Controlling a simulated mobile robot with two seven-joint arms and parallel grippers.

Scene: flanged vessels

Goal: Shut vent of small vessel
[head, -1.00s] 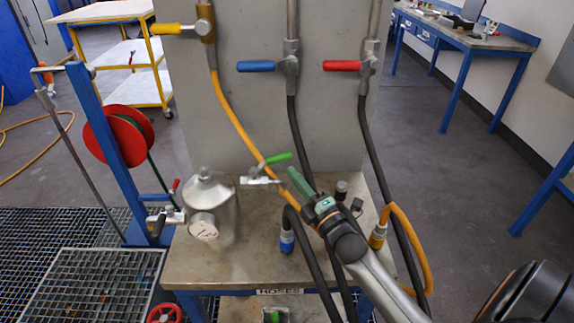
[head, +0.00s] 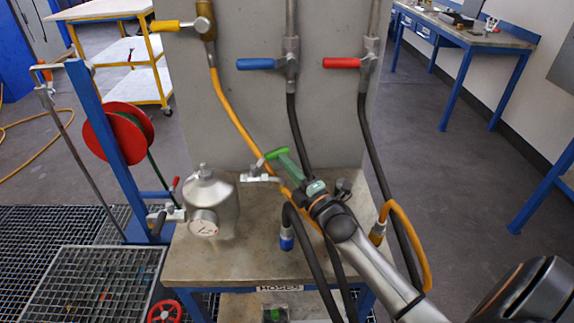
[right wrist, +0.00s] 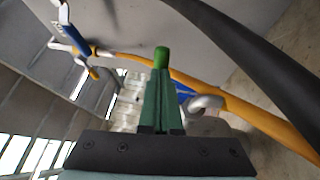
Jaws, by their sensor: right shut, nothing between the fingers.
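The small vessel (head: 211,200) is a silvery pot with a round gauge (head: 204,223) on its front, standing upright on the bench. To its right is the vent valve (head: 260,179), with a green lever handle (head: 276,154). My right gripper (head: 284,162) has green fingers, shut with nothing between them. Its tips are right at the lever; I cannot tell whether they touch it. In the right wrist view the lever's green end (right wrist: 161,57) shows just beyond the shut fingertips (right wrist: 160,76). My left gripper is not in view.
Yellow (head: 231,117) and black hoses (head: 297,128) hang close around my right gripper. A blue-handled valve (head: 257,64) and a red-handled one (head: 343,63) are on the panel (head: 250,110) above. A red reel (head: 119,131) stands at left.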

